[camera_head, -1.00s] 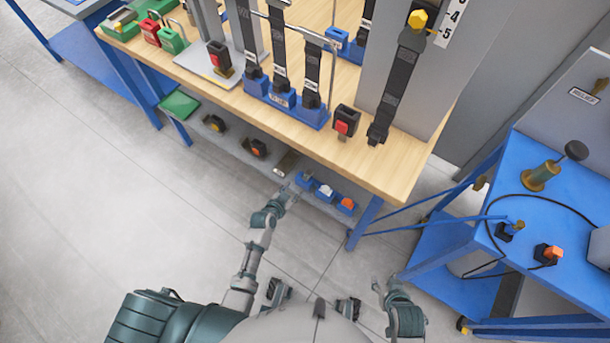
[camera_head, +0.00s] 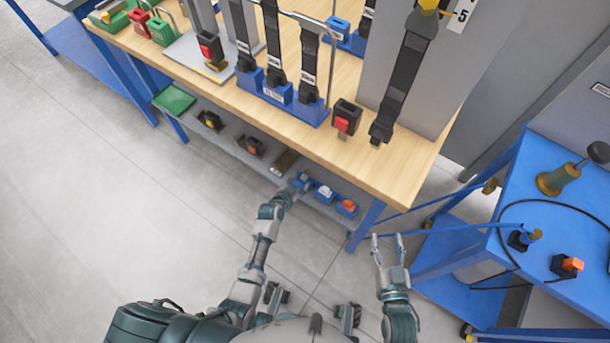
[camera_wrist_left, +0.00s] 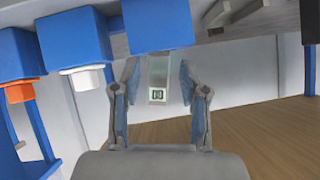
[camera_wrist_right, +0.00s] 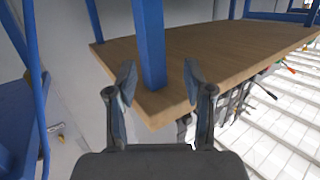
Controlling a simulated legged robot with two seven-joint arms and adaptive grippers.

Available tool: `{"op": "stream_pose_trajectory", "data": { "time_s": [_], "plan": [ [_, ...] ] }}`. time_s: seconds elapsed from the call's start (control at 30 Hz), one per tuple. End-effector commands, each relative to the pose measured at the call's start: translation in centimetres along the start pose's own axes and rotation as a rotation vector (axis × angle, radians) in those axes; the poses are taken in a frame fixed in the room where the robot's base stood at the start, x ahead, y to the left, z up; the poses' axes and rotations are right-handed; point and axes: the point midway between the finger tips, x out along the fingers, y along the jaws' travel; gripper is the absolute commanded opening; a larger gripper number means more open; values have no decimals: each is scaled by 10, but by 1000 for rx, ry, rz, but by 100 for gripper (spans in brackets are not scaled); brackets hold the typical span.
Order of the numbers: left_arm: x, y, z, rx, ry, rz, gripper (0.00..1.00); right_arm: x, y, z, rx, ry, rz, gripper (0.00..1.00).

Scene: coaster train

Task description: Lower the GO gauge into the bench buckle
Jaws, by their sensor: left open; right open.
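Three blue blocks with coloured pieces stand on the shelf under the bench: grey (camera_wrist_left: 158,78), white (camera_head: 324,191) and orange (camera_head: 346,206). The grey tab, marked with a small label, may be the GO gauge; I cannot read it. My left gripper (camera_head: 298,182) is open at the leftmost block (camera_wrist_left: 157,22), its fingers on either side of the grey tab, apart from it as far as I can see. A black buckle with a red button (camera_head: 346,118) stands near the bench's front edge; it may be the bench buckle. My right gripper (camera_head: 386,240) is open and empty beside the bench corner.
The wooden bench (camera_head: 283,128) overhangs the shelf (camera_head: 228,141), which also holds dark buckles (camera_head: 250,146). Belts hang in a blue rack (camera_head: 296,104). A blue bench leg (camera_head: 366,222) is near my right gripper. A blue cart (camera_head: 490,262) stands right. Floor at left is clear.

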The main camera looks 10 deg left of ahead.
Motion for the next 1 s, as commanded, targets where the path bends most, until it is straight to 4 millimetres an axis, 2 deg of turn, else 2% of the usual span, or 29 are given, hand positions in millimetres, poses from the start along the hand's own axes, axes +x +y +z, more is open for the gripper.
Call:
{"op": "stream_pose_trajectory", "data": {
  "time_s": [0.23, 0.97, 1.0],
  "plan": [
    [6, -1, 0, -1, 1, 0, 44, 2, -3, -9, 0, 59, -4, 52],
    [6, -2, 0, -1, 2, 0, 44, 2, -3, -15, 1, 64, -4, 52],
    [6, -2, 0, -1, 1, 0, 41, 2, -3, -15, 0, 64, -4, 52]
  ]
}}
